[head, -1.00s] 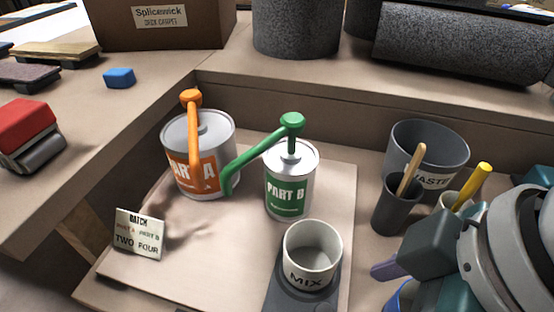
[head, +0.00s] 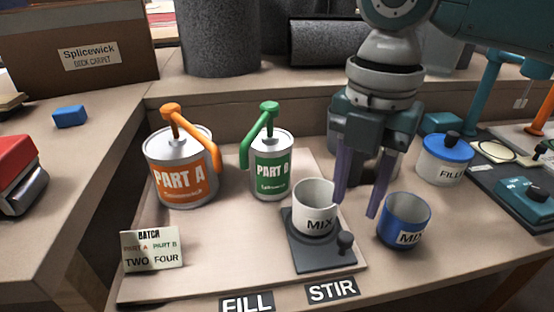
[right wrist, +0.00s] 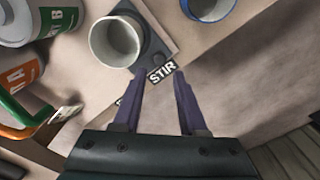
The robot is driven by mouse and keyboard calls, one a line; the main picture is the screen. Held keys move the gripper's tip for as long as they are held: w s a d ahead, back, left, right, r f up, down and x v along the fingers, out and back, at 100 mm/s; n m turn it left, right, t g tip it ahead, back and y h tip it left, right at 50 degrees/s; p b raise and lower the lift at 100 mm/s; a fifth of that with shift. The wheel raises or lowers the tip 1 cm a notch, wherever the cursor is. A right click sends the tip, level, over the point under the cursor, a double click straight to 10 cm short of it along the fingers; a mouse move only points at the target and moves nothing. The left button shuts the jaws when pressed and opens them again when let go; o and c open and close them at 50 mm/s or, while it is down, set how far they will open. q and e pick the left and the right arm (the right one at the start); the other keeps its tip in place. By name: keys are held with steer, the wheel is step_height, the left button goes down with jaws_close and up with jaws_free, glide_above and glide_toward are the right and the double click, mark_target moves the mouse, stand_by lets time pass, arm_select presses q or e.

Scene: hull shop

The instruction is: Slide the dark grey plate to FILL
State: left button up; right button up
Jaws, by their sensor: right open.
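The dark grey plate (head: 325,259) lies on the wooden board near its front right corner, behind the STIR label (head: 332,291). The FILL label (head: 246,304) is to the left of STIR. A white MIX cup (head: 315,222) stands upright on the plate, and a dark knob (head: 345,242) rises from its front right corner. My right gripper (head: 355,210) is open and empty, pointing down above and behind the knob, right of the cup. In the right wrist view its fingertips (right wrist: 159,76) appear near the plate (right wrist: 157,42). My left gripper is not in view.
PART A (head: 182,178) and PART B (head: 271,174) pump cans stand behind the plate to the left. A blue MIX cup (head: 403,224) stands close to its right. A batch card (head: 152,250) stands at the left. The board between card and plate is clear.

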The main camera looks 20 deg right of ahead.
mark_target(346, 235)
step_height(346, 235, down, 7)
steer(key=shift+b, duration=1.25)
steer(key=shift+c, duration=0.3)
jaws_close()
steer(key=shift+a+r, duration=0.1)
